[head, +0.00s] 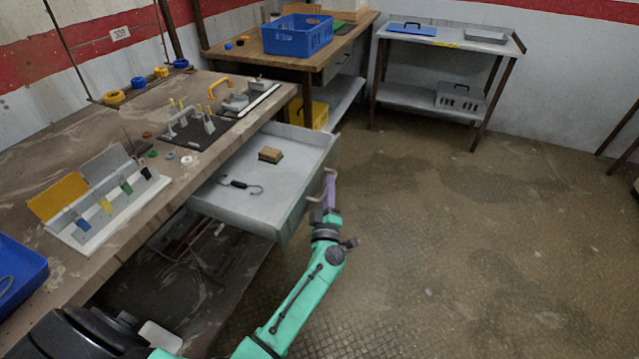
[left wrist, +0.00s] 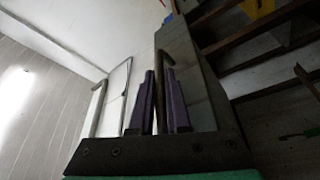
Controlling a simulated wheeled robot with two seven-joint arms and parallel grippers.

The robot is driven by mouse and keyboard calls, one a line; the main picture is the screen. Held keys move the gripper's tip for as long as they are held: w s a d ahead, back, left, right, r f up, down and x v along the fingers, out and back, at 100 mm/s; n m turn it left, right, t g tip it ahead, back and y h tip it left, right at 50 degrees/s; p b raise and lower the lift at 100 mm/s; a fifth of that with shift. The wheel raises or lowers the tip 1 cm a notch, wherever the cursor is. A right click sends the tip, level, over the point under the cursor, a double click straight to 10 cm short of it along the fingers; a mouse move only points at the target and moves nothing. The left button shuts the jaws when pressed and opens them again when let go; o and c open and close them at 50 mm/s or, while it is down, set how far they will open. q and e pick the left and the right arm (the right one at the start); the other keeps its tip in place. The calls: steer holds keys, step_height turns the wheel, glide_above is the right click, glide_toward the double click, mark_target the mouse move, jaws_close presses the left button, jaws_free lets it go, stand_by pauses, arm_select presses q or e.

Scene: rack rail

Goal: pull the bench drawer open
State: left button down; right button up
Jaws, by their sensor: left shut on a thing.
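The bench drawer (head: 225,199) is a grey metal tray standing well out from under the wooden bench top (head: 90,130). A small brush-like block (head: 271,155) and a black hooked cord (head: 240,185) lie inside it. Its bar handle (head: 331,180) is on the front panel. My left gripper (head: 328,199) is shut on the handle, its purple fingers around the bar. In the left wrist view, the fingers (left wrist: 161,105) stand on both sides of the handle bar, close to the drawer front. My right gripper is not in view.
A blue bin (head: 297,38) stands on the far bench, with a yellow bin (head: 318,113) below. A metal shelf table (head: 447,40) stands at the back wall. The floor (head: 460,220) to the right of the drawer is clear.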

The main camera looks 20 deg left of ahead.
arm_select(q)
steer(key=shift+f, duration=0.1)
steer(key=c, duration=0.9)
jaws_free()
steer(key=b+v, duration=0.1)
steer(key=v, duration=1.3)
steer(key=shift+s, duration=0.3)
